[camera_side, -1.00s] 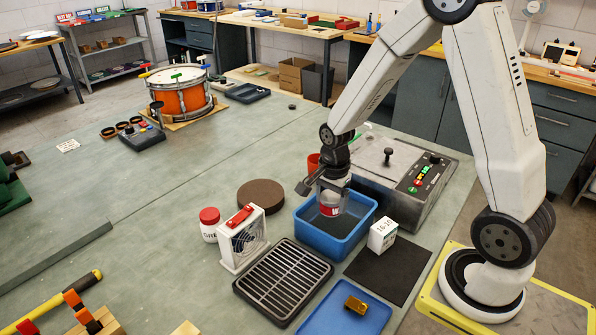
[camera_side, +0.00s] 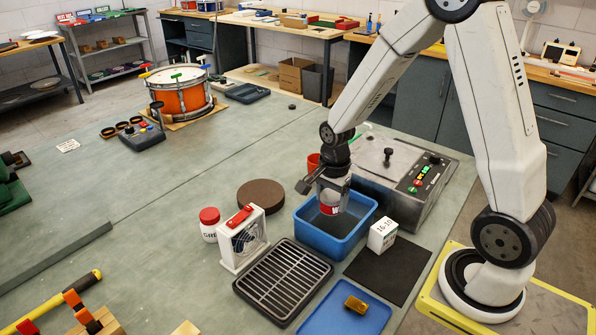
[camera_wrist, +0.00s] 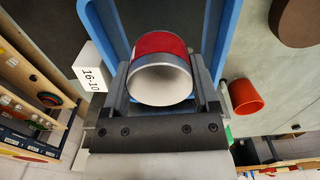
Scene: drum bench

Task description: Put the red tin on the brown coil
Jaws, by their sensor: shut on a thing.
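The red tin (camera_side: 330,203) has a red band and a pale metal rim. My gripper (camera_side: 332,196) is shut on it and holds it above the blue bin. In the wrist view my gripper's two fingers sit on either side of the red tin (camera_wrist: 160,70), whose pale round end faces the camera. The brown coil (camera_side: 260,196) is a flat round disc lying on the bench, left of the blue bin and apart from my gripper. Part of the brown coil (camera_wrist: 295,22) shows at the upper right of the wrist view.
The blue bin (camera_side: 308,241) surrounds the space under my gripper. A white fan (camera_side: 240,245) and a red-lidded jar (camera_side: 209,226) stand before the coil. A white box (camera_side: 382,235), an orange cup (camera_side: 313,162) and a grey control machine (camera_side: 405,172) are near the bin.

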